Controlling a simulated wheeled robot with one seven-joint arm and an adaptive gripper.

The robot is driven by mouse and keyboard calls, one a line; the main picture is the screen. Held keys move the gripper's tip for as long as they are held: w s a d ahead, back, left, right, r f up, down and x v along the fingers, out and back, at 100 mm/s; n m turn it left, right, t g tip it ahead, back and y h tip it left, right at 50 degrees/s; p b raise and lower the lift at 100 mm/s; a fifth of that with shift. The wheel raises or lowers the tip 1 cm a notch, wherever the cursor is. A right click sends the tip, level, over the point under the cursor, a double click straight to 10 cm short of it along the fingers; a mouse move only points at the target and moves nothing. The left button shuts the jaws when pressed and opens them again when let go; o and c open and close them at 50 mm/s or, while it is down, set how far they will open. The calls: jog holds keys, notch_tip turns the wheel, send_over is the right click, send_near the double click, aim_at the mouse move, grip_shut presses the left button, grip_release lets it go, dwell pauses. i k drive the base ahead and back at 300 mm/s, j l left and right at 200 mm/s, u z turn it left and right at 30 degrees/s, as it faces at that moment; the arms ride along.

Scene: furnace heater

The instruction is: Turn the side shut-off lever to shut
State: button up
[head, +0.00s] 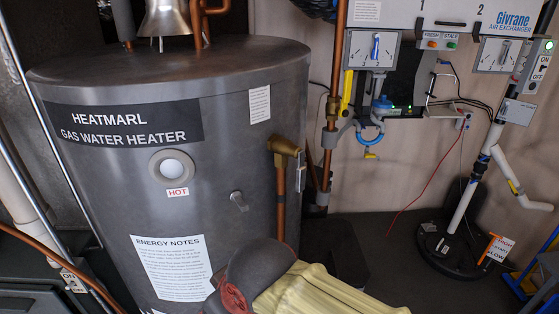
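Several handles could be the side shut-off lever, and I cannot tell which one is meant. A yellow lever (346,90) stands nearly upright beside the vertical copper pipe (335,75), right of the heater. A brass fitting (284,146) with a small metal piece (301,172) sits on the right side of the grey gas water heater (105,180). A small grey handle (239,201) is on the heater's front. An ON tag (72,279) hangs by the pipes at lower left. No gripper fingers show in the head view.
A panel with a dial (371,49) and a blue fitting (381,104) is on the back wall. A white pipe (470,190) rises from a round black base (449,250) at right. An orange handle (494,248) stands beside it. Dark floor lies between heater and base.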

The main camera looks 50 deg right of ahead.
aim_at(344, 113)
jog(key=z, duration=1.8)
